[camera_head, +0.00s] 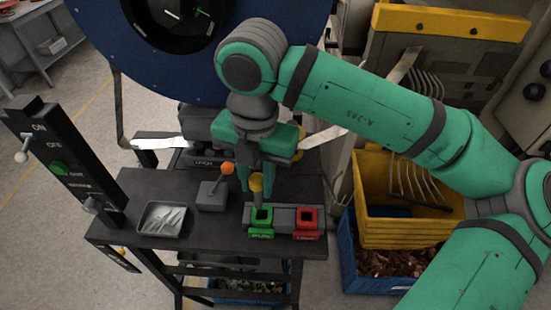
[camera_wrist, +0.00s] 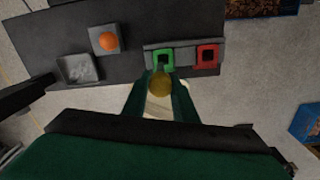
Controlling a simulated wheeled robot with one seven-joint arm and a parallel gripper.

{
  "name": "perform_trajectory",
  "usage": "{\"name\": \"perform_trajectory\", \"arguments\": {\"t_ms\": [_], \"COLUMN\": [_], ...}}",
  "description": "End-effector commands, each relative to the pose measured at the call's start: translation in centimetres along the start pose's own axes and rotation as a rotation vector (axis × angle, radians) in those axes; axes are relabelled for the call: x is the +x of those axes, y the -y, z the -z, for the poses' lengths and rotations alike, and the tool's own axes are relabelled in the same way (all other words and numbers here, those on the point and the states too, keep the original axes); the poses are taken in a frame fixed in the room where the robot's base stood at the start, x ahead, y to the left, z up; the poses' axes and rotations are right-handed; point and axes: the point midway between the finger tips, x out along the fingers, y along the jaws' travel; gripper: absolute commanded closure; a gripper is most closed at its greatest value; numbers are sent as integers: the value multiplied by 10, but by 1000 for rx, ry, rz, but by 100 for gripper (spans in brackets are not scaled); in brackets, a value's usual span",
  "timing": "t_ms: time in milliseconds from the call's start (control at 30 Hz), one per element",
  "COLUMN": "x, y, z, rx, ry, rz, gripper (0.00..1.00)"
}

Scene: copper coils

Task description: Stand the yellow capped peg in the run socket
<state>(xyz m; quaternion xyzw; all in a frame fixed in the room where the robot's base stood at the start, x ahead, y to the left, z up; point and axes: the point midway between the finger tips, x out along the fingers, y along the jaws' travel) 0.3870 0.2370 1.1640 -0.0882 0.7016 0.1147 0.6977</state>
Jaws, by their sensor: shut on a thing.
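The yellow capped peg (camera_head: 256,182) hangs roughly upright between the fingers of my gripper (camera_head: 256,177), which is shut on it. Its lower end is at the back edge of the green socket (camera_head: 262,219); I cannot tell whether it touches. In the wrist view the yellow cap (camera_wrist: 160,84) shows between the fingertips (camera_wrist: 160,92), just below the green socket (camera_wrist: 163,59) in the picture. The red socket (camera_head: 306,219) is on the same grey block, right of the green one. Both sockets have front labels too small to read surely. The peg's tip is hidden in the wrist view.
The dark bench (camera_head: 140,190) holds a grey box with an orange-knobbed lever (camera_head: 213,194) left of the sockets, and a metal tray (camera_head: 162,218). A black switch post (camera_head: 62,155) stands at the left. Yellow and blue crates (camera_head: 400,225) stand right of the bench.

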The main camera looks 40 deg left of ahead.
Motion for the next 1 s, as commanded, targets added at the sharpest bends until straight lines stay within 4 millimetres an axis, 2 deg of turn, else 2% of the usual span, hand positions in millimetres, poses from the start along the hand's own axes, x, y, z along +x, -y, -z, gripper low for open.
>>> {"name": "perform_trajectory", "arguments": {"t_ms": [267,1000], "x": [7,51], "y": [2,2], "z": [0,0], "rx": [2,-1], "ry": [-2,-1], "rz": [0,0], "gripper": [97,97]}}
